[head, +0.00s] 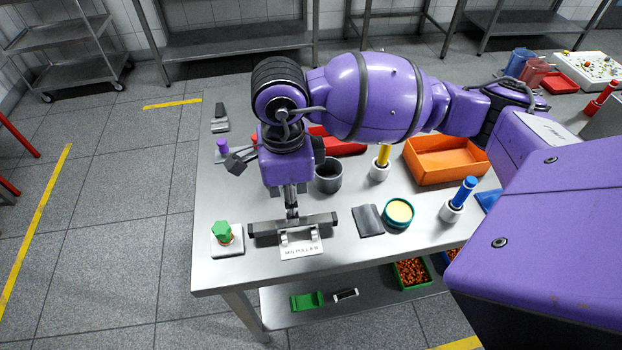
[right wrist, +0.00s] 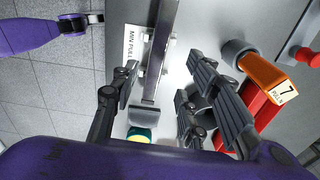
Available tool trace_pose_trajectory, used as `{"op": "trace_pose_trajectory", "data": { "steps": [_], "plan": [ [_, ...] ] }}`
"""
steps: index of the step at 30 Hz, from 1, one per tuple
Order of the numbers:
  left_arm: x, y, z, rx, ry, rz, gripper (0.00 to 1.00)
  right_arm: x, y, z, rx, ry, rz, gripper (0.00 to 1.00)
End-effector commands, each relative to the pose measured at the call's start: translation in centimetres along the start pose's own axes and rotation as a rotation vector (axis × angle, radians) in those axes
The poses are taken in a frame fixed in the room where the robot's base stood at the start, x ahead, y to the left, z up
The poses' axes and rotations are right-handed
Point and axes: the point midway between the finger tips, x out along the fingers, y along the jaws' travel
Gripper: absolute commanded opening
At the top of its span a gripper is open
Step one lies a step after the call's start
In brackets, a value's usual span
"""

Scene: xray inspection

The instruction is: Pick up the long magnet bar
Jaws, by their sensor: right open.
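The long magnet bar (head: 265,228) is a dark grey bar lying across a small light cradle near the front edge of the steel table. A white card (head: 301,248) marked "MIN PULL" is in front of it. My right gripper (head: 291,211) points down over the bar's middle. In the right wrist view my right gripper (right wrist: 163,64) is open, with a finger on either side of the magnet bar (right wrist: 155,50). Whether a finger touches the bar cannot be told.
A green knob on a white base (head: 224,238) stands left of the bar. A dark flat block (head: 368,220), a teal round tin (head: 398,213), a grey cup (head: 328,177) and an orange tray (head: 446,158) are to the right. The table's front-left edge is close.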

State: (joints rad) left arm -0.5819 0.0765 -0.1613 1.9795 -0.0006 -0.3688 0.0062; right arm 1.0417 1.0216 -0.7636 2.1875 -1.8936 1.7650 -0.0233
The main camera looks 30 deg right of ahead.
Motion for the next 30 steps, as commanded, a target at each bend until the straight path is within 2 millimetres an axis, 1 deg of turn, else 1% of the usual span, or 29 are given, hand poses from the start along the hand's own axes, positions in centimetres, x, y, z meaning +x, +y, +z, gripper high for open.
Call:
{"op": "trace_pose_trajectory", "data": {
  "steps": [4, 10, 13, 16, 22, 23, 30],
  "plan": [
    [-0.2, 0.0, 0.1, 0.003, -0.005, 0.001, 0.41, 1.7, 0.1, 0.0, 0.000, -0.001, 0.004, 0.41],
    [-0.4, 0.3, -0.5, 0.004, 0.001, 0.008, 0.41, 4.5, 0.3, -0.1, 0.000, -0.004, 0.004, 0.41],
    [-0.4, 0.5, -0.5, 0.004, -0.001, 0.012, 0.41, 5.9, 0.3, -0.1, 0.000, -0.003, 0.005, 0.41],
    [-0.4, 0.6, -0.4, 0.004, -0.002, 0.013, 0.41, 6.5, 0.3, -0.1, 0.000, -0.004, 0.004, 0.41],
    [-0.3, 0.5, -0.2, 0.004, -0.006, 0.012, 0.41, 6.6, 0.3, -0.1, -0.001, -0.004, 0.004, 0.41],
    [-0.3, 0.5, -0.2, 0.004, -0.006, 0.012, 0.41, 6.6, 0.3, -0.1, -0.001, -0.004, 0.004, 0.39],
    [-0.3, 0.2, -0.2, 0.005, -0.005, 0.008, 0.41, 6.5, 0.3, -0.1, -0.001, -0.004, 0.004, 0.07]
  ]
}}
